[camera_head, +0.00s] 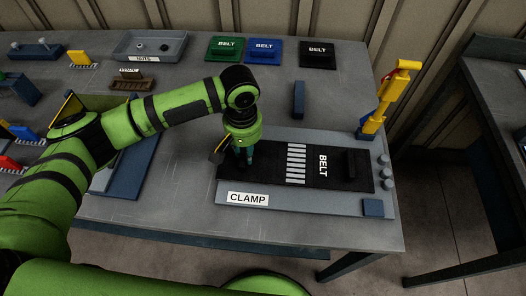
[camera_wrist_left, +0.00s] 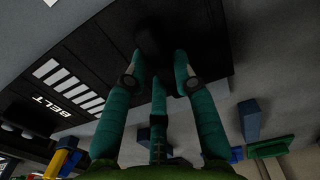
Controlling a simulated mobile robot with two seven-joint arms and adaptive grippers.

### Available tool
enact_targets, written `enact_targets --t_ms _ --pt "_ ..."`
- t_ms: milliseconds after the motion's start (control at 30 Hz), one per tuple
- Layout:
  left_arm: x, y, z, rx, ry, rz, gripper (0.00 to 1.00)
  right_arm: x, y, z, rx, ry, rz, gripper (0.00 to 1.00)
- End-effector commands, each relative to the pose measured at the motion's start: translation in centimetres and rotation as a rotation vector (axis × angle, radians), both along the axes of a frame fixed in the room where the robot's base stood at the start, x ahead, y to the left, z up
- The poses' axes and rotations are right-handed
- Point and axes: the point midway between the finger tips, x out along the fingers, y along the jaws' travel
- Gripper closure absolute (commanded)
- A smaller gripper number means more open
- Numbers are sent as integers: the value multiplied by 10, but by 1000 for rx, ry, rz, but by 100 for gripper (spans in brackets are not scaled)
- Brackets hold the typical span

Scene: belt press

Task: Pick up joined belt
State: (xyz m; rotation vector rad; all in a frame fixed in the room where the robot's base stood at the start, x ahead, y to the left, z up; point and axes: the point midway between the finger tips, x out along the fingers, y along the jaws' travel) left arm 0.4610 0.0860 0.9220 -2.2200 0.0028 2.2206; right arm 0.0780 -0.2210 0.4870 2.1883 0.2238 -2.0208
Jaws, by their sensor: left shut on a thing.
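The joined belt (camera_head: 335,180) is a flat black strip with white bars across its middle and the word BELT. It lies on the grey clamp plate (camera_head: 300,205), which is labelled CLAMP. My left gripper (camera_head: 243,164) points down at the belt's left end. In the left wrist view the belt (camera_wrist_left: 100,60) runs across the upper left, and my left gripper's fingers (camera_wrist_left: 160,75) are closed around a dark block (camera_wrist_left: 160,35) on its end. The grip is dark and partly hidden. My right gripper is in neither view.
A yellow clamp lever (camera_head: 378,105) stands upright at the plate's back right corner. A blue block (camera_head: 299,99) stands behind the plate. Green (camera_head: 226,48), blue (camera_head: 263,50) and black (camera_head: 317,53) belt pieces lie at the back, beside a grey nuts tray (camera_head: 150,46).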

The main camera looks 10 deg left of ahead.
Motion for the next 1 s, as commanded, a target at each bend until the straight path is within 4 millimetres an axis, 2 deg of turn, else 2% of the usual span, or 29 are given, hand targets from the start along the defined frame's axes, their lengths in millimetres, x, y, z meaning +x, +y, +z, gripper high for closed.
enact_targets --t_ms 467,667,1000 --pt "2 -3 43 -9 -7 -1 100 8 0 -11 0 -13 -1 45" --pt "-3 -30 57 -10 -7 -5 100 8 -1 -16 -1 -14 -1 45" --pt "-13 -89 92 -10 -6 -3 100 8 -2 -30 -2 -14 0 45"
